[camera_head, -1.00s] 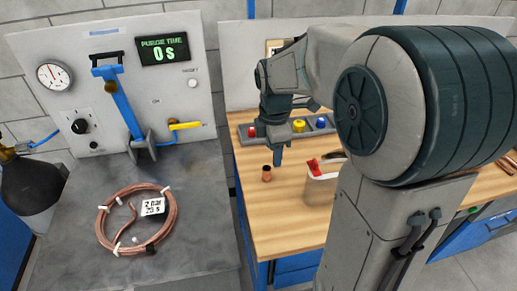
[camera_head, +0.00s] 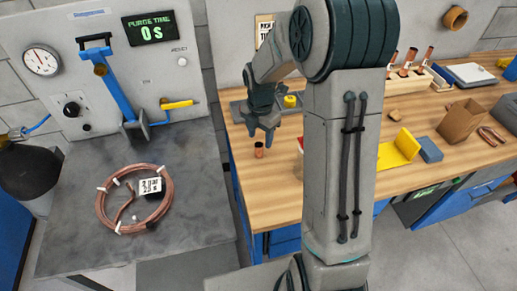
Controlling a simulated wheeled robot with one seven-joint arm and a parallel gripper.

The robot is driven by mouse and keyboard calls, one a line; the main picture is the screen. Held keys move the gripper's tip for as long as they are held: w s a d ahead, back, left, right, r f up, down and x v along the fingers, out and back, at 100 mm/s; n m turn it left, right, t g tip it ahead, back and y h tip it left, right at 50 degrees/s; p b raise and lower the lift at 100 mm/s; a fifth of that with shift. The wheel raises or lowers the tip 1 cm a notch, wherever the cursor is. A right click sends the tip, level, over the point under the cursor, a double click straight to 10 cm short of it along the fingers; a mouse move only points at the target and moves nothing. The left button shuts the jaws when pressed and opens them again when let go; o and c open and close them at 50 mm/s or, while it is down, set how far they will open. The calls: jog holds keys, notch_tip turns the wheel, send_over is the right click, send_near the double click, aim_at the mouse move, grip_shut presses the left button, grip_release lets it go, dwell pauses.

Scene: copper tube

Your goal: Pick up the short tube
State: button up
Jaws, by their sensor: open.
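The short tube (camera_head: 259,150) is a small copper piece with a dark top, standing upright near the left edge of the wooden bench (camera_head: 285,205). My gripper (camera_head: 261,137) points down just above and beside it, with its fingers apart and nothing seen between them. I cannot tell from this view whether a finger touches the tube. My arm hides part of the bench to the right of it.
A grey metal table (camera_head: 180,235) with a coil of copper tubing (camera_head: 103,208) stands left, below a gauge panel (camera_head: 100,75). A yellow button (camera_head: 290,101) sits behind my gripper. A yellow holder (camera_head: 398,150), blue block (camera_head: 430,150) and cardboard box (camera_head: 460,120) stand right.

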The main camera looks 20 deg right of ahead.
aim_at(259, 145)
jog(key=f, duration=0.1)
jog(key=f+p, duration=0.1)
jog(key=f, duration=0.2)
jog(key=shift+s+a, duration=0.3)
jog(key=shift+f, duration=0.7)
jog(key=c, duration=1.1)
